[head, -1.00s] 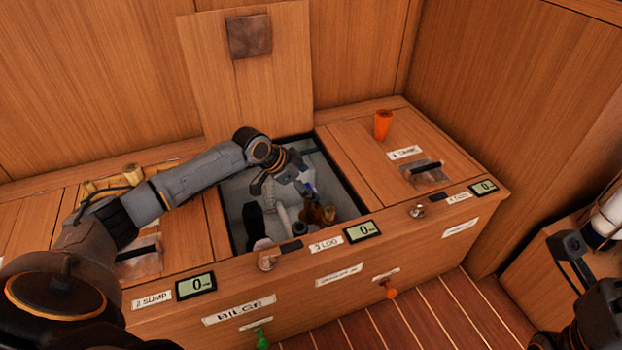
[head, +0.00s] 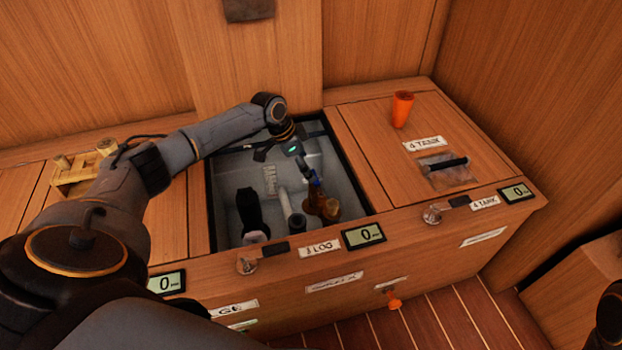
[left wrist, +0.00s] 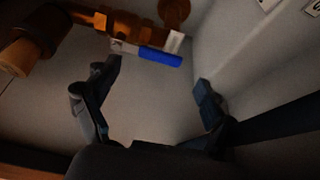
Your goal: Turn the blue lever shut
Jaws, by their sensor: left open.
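The blue lever (left wrist: 160,57) shows in the left wrist view on a brass valve and pipe (left wrist: 115,25), with a pale metal arm at its left end. In the head view the lever (head: 315,182) is small, above the brass fitting (head: 325,205) inside the open compartment. My left gripper (left wrist: 158,85) is open, its fingers spread on either side below the lever, not closed on it. In the head view my left gripper (head: 302,160) reaches down into the compartment, partly hidden by its own wrist. Of my right arm, only a dark part shows at the lower right edge; its gripper is not visible.
The open compartment has a dark rim (head: 362,190) and holds a black item (head: 250,212) and a grey pipe (head: 296,222). An orange cone (head: 402,108) stands on the closed right lid. The raised lid (head: 250,60) leans behind. Displays (head: 363,236) line the front edge.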

